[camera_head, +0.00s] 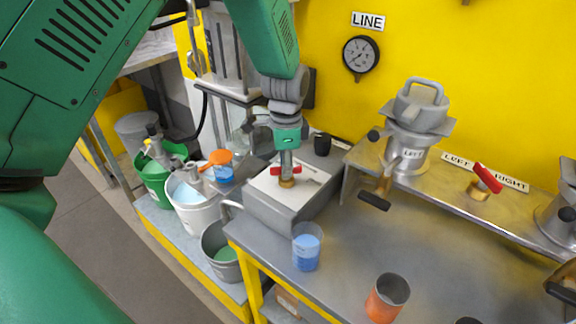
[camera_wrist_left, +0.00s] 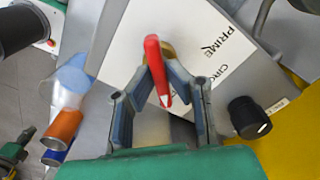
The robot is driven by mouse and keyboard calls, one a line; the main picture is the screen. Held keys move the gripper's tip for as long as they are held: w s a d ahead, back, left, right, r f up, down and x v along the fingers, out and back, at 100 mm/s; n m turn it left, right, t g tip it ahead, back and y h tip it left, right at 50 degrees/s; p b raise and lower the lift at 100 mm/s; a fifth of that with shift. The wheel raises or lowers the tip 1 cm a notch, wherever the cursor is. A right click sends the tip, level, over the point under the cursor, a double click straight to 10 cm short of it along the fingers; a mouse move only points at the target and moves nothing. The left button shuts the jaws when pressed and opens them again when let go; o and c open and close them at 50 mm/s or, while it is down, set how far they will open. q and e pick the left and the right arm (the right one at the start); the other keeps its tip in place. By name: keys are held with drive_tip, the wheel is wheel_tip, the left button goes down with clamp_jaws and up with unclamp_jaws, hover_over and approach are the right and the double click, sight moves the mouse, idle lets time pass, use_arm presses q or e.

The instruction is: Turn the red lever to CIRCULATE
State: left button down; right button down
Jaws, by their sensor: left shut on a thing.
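The red lever (camera_head: 275,171) sits on a brass valve stem (camera_head: 287,183) on top of a grey box with a white plate (camera_head: 315,180). My left gripper (camera_head: 287,165) comes down from above and is shut on the lever. In the left wrist view the red lever (camera_wrist_left: 157,75) lies between the fingertips of the left gripper (camera_wrist_left: 160,82). That view shows the word PRIME (camera_wrist_left: 228,40) on the plate and a partly covered word starting CIRC (camera_wrist_left: 213,82). My right gripper is not in view.
A black knob (camera_head: 322,143) stands behind the plate. A cup of blue liquid (camera_head: 306,252) and an orange cup (camera_head: 387,298) stand on the grey table. A second red lever (camera_head: 487,178) is on the shelf between LEFT and RIGHT labels. Buckets (camera_head: 193,205) stand at left.

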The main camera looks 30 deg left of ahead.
use_arm(q)
drive_tip(key=shift+r+n+p, duration=0.1)
drive_tip(key=shift+n+p, duration=0.5)
drive_tip(key=shift+p, duration=0.3)
drive_tip(key=shift+r+n+p, duration=0.1)
drive_tip(key=shift+n+p, duration=1.1)
drive_tip(key=n+p, duration=0.2)
drive_tip(key=n, duration=0.1)
drive_tip(key=shift+w+n+p, duration=0.1)
drive_tip(key=shift+n+p, duration=0.55)
drive_tip(key=shift+n, duration=0.35)
drive_tip(key=c, duration=1.6)
unclamp_jaws()
drive_tip(key=shift+f, duration=0.2)
drive_tip(key=shift+r, duration=0.1)
